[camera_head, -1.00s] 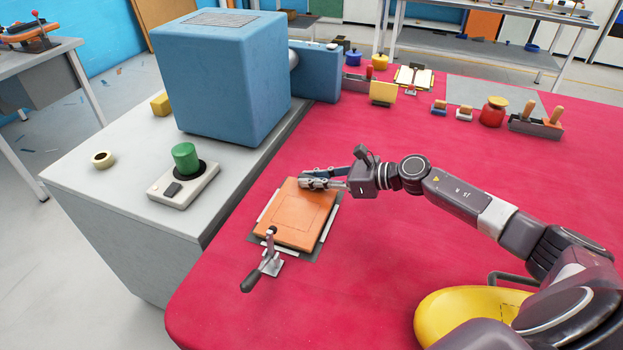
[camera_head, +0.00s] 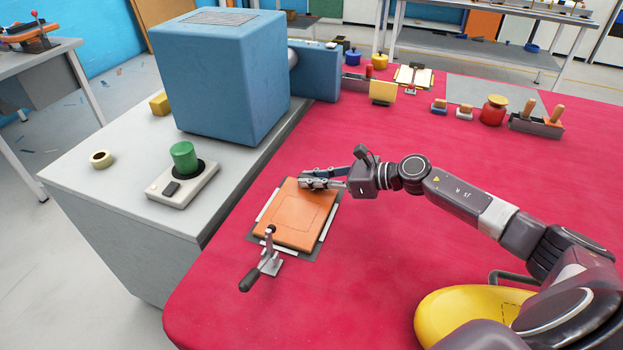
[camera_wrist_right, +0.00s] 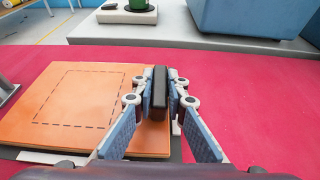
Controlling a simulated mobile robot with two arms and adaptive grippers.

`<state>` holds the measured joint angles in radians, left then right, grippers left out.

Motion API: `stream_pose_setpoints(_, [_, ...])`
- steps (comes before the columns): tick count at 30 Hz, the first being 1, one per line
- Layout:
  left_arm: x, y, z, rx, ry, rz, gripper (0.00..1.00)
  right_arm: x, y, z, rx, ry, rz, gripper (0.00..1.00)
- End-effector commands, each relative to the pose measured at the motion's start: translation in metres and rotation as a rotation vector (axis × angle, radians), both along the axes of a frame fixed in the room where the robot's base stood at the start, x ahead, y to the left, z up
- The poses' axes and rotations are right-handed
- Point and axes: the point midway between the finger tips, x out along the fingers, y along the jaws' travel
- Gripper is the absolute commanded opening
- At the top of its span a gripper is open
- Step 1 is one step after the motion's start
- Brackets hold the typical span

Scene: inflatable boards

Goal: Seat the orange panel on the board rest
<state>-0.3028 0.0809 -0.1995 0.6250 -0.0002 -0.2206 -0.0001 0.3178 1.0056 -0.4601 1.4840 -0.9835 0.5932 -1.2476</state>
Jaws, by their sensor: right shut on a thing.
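The orange panel (camera_head: 292,218), a flat square with a dashed outline, lies over the board rest, a dark grey plate with pale edge strips (camera_head: 327,222). The panel looks flat and lined up with the strips; whether it touches the plate everywhere cannot be told. My right gripper (camera_head: 310,183) is at the panel's far edge. In the right wrist view, its blue-padded fingers (camera_wrist_right: 159,95) are shut on an upright black grip piece at the edge of the panel (camera_wrist_right: 80,105). A toggle clamp (camera_head: 270,262) with a dark handle stands at the near edge. My left gripper is not in view.
A blue machine (camera_head: 225,85) and a green button box (camera_head: 184,180) stand on the grey bench at left. Blocks, pots and a red jar (camera_head: 493,112) stand at the back of the red table (camera_head: 400,255). A yellow object (camera_head: 460,310) is near my right arm.

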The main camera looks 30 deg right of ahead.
Motion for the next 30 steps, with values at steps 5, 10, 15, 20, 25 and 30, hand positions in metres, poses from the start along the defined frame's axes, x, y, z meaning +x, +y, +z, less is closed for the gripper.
stream_pose_setpoints(5, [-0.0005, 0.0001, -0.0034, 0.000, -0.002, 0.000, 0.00, 0.0004, 0.0000, -0.0021, 0.001, -0.001, 0.000, 0.00])
stream_pose_setpoints(10, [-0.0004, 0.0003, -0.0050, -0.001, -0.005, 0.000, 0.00, 0.0004, 0.0000, -0.0039, 0.001, -0.001, 0.000, 0.00])
stream_pose_setpoints(15, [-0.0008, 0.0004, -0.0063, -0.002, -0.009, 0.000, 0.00, 0.0004, 0.0000, -0.0059, 0.001, -0.001, 0.000, 0.00])
stream_pose_setpoints(20, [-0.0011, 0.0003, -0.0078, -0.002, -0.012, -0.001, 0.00, 0.0003, 0.0000, -0.0079, 0.001, -0.002, 0.000, 0.00])
stream_pose_setpoints(25, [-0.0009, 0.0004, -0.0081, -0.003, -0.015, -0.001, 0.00, 0.0003, -0.0002, -0.0090, 0.000, -0.001, -0.001, 0.00])
stream_pose_setpoints(30, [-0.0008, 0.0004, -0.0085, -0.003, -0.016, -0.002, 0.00, 0.0000, -0.0006, -0.0103, 0.000, 0.000, -0.001, 0.00])
